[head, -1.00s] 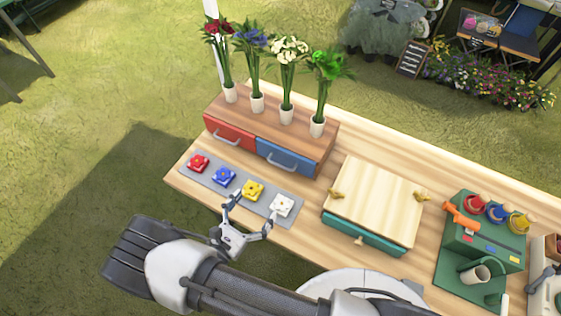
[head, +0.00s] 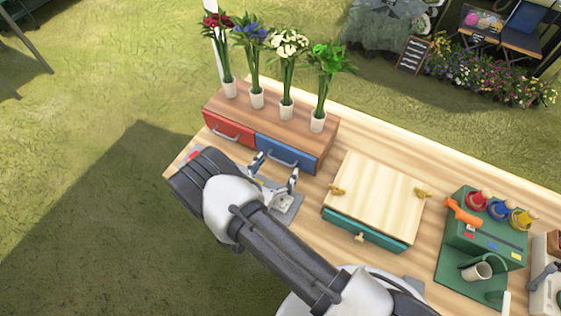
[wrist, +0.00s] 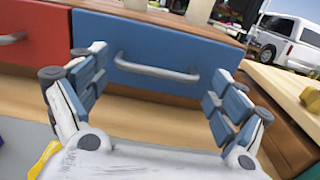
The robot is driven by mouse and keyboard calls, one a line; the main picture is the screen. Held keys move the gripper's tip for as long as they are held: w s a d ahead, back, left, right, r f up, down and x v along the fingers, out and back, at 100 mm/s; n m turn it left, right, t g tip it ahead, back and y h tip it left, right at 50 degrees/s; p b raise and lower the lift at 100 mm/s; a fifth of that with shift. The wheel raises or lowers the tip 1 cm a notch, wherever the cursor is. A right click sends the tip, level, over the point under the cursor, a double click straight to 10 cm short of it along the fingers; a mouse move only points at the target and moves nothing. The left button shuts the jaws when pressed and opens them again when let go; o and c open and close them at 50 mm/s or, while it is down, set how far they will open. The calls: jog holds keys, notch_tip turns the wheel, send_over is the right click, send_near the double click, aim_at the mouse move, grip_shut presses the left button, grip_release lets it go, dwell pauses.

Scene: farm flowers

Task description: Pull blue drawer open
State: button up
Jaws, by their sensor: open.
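The blue drawer (head: 285,152) is shut in the right half of a wooden cabinet (head: 318,140). Its grey bar handle (wrist: 156,68) runs across the drawer front in the wrist view. My gripper (head: 276,168) is open in front of the blue drawer. In the wrist view my gripper (wrist: 155,88) has one finger on each side of the handle, with the handle ahead between them. The fingers look apart from the handle, but the exact gap is hard to tell.
A red drawer (head: 231,129) is left of the blue one. Several vases of flowers (head: 287,107) stand on the cabinet. A grey mat (head: 287,208) lies below my gripper, partly hidden by my arm. A wooden-topped box (head: 375,185) stands to the right.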

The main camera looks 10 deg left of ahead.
jog(key=shift+x, duration=1.15)
jog(key=shift+c, duration=0.5)
